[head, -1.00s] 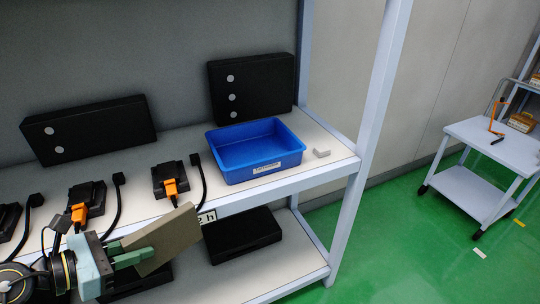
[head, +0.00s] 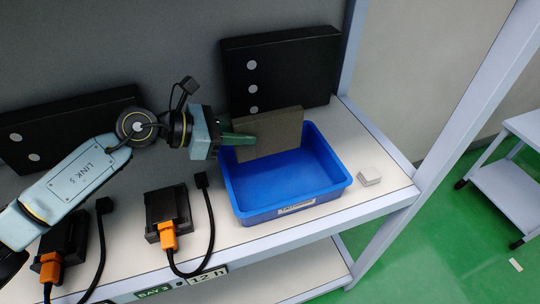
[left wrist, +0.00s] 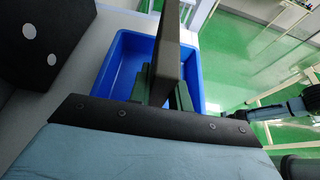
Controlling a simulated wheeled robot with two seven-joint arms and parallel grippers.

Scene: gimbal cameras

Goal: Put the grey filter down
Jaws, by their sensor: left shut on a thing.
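The grey filter (head: 270,133) is a flat, thin grey-brown panel held on edge. My left gripper (head: 238,139) is shut on its left end in the head view. The filter is over the back part of the blue bin (head: 285,182); I cannot tell how far its lower edge is below the rim. In the left wrist view the filter (left wrist: 168,50) stands between the green fingers (left wrist: 162,88), with the blue bin (left wrist: 117,68) behind it. My right gripper is not clearly seen.
A black box with grey dots (head: 285,68) stands behind the bin, another (head: 60,128) at the left. A small white block (head: 369,176) lies right of the bin. Black devices with orange plugs (head: 168,212) and cables are on the shelf at left.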

